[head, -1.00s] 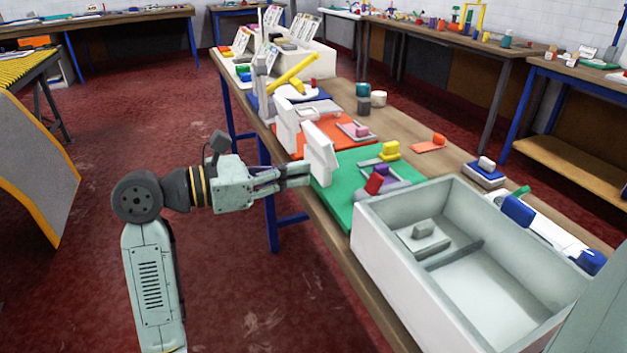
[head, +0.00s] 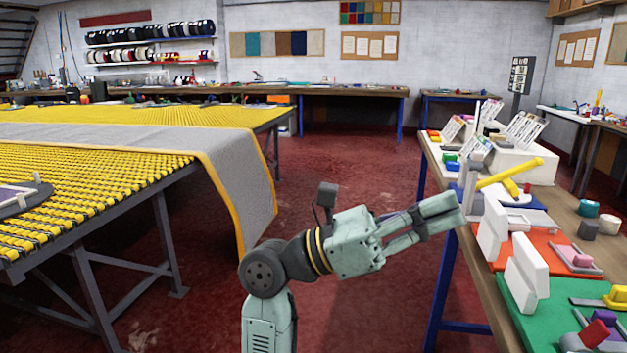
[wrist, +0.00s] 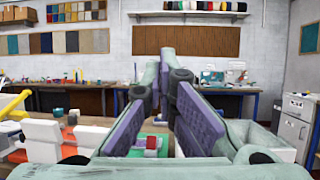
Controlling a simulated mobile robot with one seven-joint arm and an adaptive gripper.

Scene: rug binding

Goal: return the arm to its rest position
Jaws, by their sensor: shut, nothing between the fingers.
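My arm is bent in front of me in the head view, with my gripper (head: 455,206) reaching right at about the height of the workbench (head: 473,265). The gripper is shut and empty, its fingers close to the left edge of that bench and the white upright blocks on it. In the wrist view my gripper (wrist: 166,62) shows both purple-padded fingers converging at the tips. They point over the bench toward the far wall and hide part of the bench.
A table with yellow rollers (head: 100,190) and a grey rug (head: 235,165) edged in yellow stands at the left. White blocks (head: 527,272), a green mat (head: 515,303) and a yellow tool (head: 510,173) crowd the bench. Red floor (head: 325,155) lies open between table and bench.

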